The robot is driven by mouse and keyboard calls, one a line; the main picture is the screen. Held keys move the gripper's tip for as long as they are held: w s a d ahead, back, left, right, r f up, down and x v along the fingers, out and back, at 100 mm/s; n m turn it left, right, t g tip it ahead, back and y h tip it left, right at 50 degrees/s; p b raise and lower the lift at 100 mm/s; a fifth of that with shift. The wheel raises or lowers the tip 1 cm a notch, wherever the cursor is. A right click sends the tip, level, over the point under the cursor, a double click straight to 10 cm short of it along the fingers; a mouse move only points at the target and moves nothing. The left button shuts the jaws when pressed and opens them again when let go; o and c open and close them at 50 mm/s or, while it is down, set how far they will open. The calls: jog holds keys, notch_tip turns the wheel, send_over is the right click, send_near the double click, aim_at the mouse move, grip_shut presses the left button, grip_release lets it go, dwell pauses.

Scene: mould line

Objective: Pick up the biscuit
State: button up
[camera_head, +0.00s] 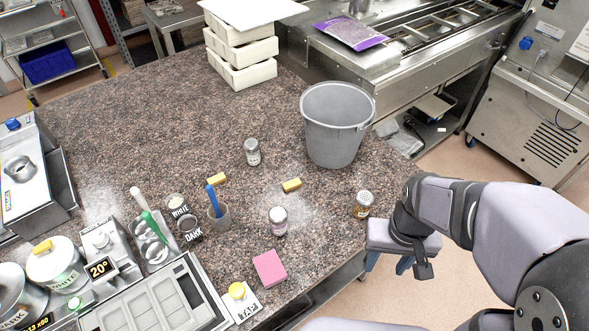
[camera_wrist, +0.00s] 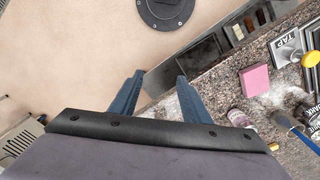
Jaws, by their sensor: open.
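Two small golden-yellow blocks that look like biscuits lie apart on the speckled counter. One biscuit (camera_head: 291,185) lies near the middle on a patch of white powder. The other biscuit (camera_head: 218,179) lies further left, behind the blue-handled brush. I cannot tell them apart by kind. My gripper (camera_head: 388,264) is beyond the counter's right edge, to the right of both, with its blue fingers pointing down. In the wrist view my gripper (camera_wrist: 160,78) is open and empty, over the floor beside the counter edge.
Shaker jars (camera_head: 278,221) (camera_head: 252,152) (camera_head: 363,204) stand around the near biscuit. A grey bucket (camera_head: 337,125) stands behind it. The counter's back left is clear.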

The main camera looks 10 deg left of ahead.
jog(key=w+a+m+h+b, duration=0.1)
jog(key=w+a+m+b, duration=0.2)
jog(key=w, duration=0.9)
jog(key=m+t+h+b, duration=0.2)
jog(key=m+h+b, duration=0.1)
jog(key=m, duration=0.4)
send_near(296, 182)
jog(key=shift+w+d, duration=0.2)
jog(key=shift+d, duration=0.65)
jog(key=shift+a+m+t, duration=0.3)
jog(key=shift+a+m, duration=0.2)
jog(key=shift+a, duration=0.05)
jog(key=shift+p+x, duration=0.4)
jog(key=shift+x, duration=0.8)
jog(key=shift+d+f+p, duration=0.15)
jog(key=shift+f+p, duration=0.4)
jog(key=shift+p, duration=0.15)
jog(key=shift+s+p+x, duration=0.2)
jog(key=shift+p+x, duration=0.8)
jog(key=shift+x, duration=1.05)
jog(key=shift+a, duration=0.2)
grip_shut()
